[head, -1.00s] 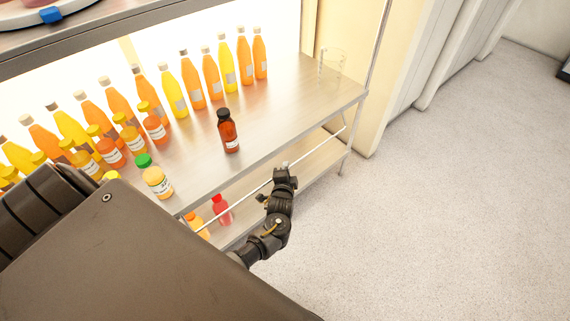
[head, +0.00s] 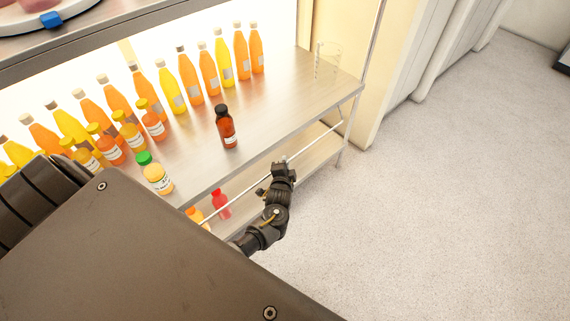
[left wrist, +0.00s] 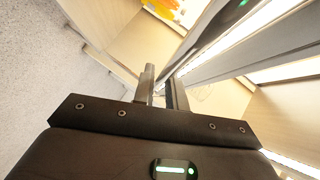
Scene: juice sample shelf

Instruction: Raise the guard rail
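The guard rail (head: 312,145) is a thin pale rod along the front of the shelf unit. It slants from lower left to upper right, below the edge of the bottle shelf. My left gripper (head: 284,161) is at the middle of the rail, with its fingertips around it. In the left wrist view the two fingers (left wrist: 165,88) stand close together with a narrow gap, which fits a grip on the thin rod. The rail between the fingertips is mostly hidden there. My right gripper is not in view.
The steel shelf (head: 290,100) holds several orange and yellow bottles, a dark red bottle (head: 226,127), a green-capped jar (head: 154,173) and a clear glass (head: 327,60). A red bottle (head: 221,205) stands on the lower shelf (head: 313,160). The floor (head: 440,210) to the right is clear.

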